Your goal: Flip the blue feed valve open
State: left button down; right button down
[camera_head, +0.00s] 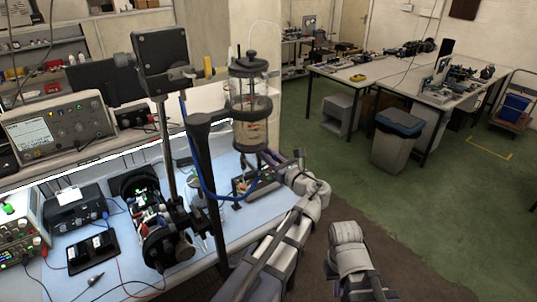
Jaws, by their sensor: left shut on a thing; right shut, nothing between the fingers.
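The sealed clear cylinder (249,98), with dark caps and a dark middle band, is held upright beside a black stand post (204,165). A blue tube (207,192) runs down past the post and curves up to the area below the cylinder. My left gripper (266,163) is just under the cylinder's lower end, shut on a small part there where the blue feed valve sits. The fingers and wrist mostly hide the valve, so its handle angle cannot be told. My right arm shows at the bottom right, but its fingers are not visible.
A small dark device (243,184) lies on the light blue bench (120,271) beside my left wrist. A tall instrument stand (165,140) and bench meters (57,128) crowd the left. Open green floor (350,185) lies to the right, with a grey bin (397,145) beyond.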

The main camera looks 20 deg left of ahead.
pick_arm(q)
jog(key=c, duration=0.8)
grip_release()
jog(key=shift+s+d, duration=0.1)
jog(key=shift+c, duration=0.2)
